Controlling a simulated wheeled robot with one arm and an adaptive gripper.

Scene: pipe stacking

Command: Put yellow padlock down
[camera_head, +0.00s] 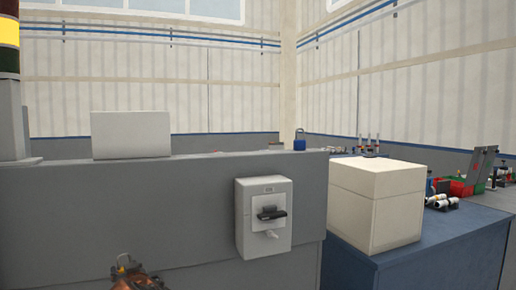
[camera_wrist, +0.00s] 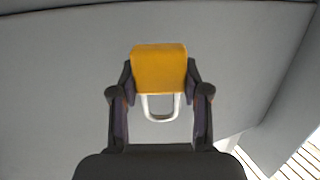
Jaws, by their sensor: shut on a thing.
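The yellow padlock (camera_wrist: 159,68) is in the wrist view, held between the two fingers of my gripper (camera_wrist: 160,82). The fingers press on both sides of its body. Its silver shackle (camera_wrist: 160,117) points back toward my gripper's palm. A plain grey surface fills most of the view behind the padlock; I cannot tell how far away it is. In the head view, part of my arm (camera_head: 133,274) shows at the bottom edge, and the yellow padlock cannot be made out there.
A grey panel (camera_head: 130,205) carries a switch box (camera_head: 277,240) with a black handle (camera_head: 271,214). A blue padlock (camera_head: 299,140) and a pale box (camera_head: 131,134) stand on its top. A white box (camera_head: 378,205) stands on a blue table (camera_head: 440,255) at right, with small parts behind.

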